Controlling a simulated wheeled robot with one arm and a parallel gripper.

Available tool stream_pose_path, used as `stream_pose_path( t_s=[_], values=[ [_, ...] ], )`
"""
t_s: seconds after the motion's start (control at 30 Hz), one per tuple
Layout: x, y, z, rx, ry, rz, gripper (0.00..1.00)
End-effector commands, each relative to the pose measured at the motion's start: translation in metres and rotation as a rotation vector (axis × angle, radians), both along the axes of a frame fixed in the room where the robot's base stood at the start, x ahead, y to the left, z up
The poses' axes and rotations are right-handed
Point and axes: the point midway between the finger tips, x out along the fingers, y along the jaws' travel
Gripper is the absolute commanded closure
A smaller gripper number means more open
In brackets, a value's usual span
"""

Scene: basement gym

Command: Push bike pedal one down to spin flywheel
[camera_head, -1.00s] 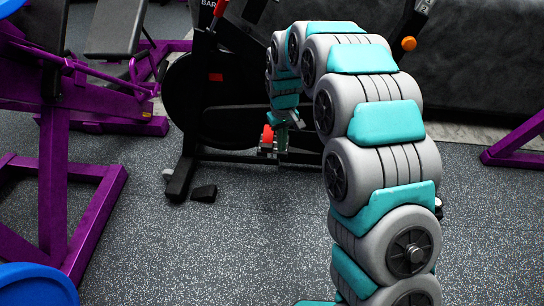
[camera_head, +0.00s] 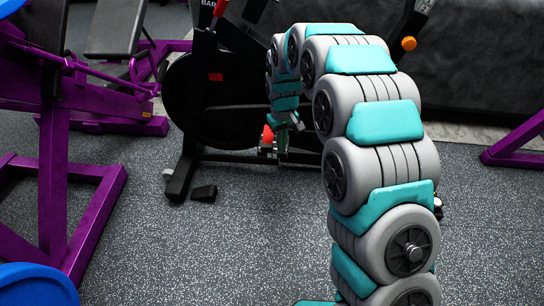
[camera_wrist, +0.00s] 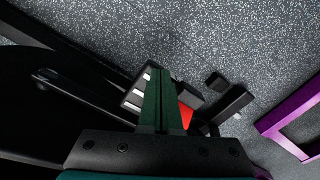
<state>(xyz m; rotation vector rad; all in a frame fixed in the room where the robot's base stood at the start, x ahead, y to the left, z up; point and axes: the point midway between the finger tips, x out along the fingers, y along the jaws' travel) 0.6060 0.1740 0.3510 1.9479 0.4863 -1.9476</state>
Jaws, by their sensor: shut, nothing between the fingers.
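The black exercise bike has a dark flywheel housing (camera_head: 190,105) at the back centre of the head view. One pedal, with a red part (camera_head: 267,136), shows low on the bike's near side. In the wrist view this pedal is a black block with pale strips (camera_wrist: 131,101) and a red part (camera_wrist: 186,117). My gripper (camera_head: 283,154) is beside the pedal in the head view. In the wrist view my gripper (camera_wrist: 159,74) is shut and empty, its dark green fingers lying across the pedal. I cannot tell whether they touch it. Part of the pedal is hidden behind the fingers.
The bike's black foot (camera_head: 181,178) and a small black block (camera_head: 204,193) are on the speckled floor (camera_head: 200,250). A purple frame (camera_head: 53,190) stands at the left, another (camera_head: 515,140) at the right.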

Motion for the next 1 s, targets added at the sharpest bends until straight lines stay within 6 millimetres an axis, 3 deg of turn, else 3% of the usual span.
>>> stream_pose_path(
  t_s=[0.7, 0.77, 1.0],
  values=[
    [0.0, -0.001, -0.032, 0.0, 0.0, -0.001, 1.0],
    [0.0, -0.005, -0.041, 0.0, 0.002, -0.001, 1.0],
    [-0.005, -0.031, -0.104, -0.005, 0.013, -0.002, 1.0]
  ],
)
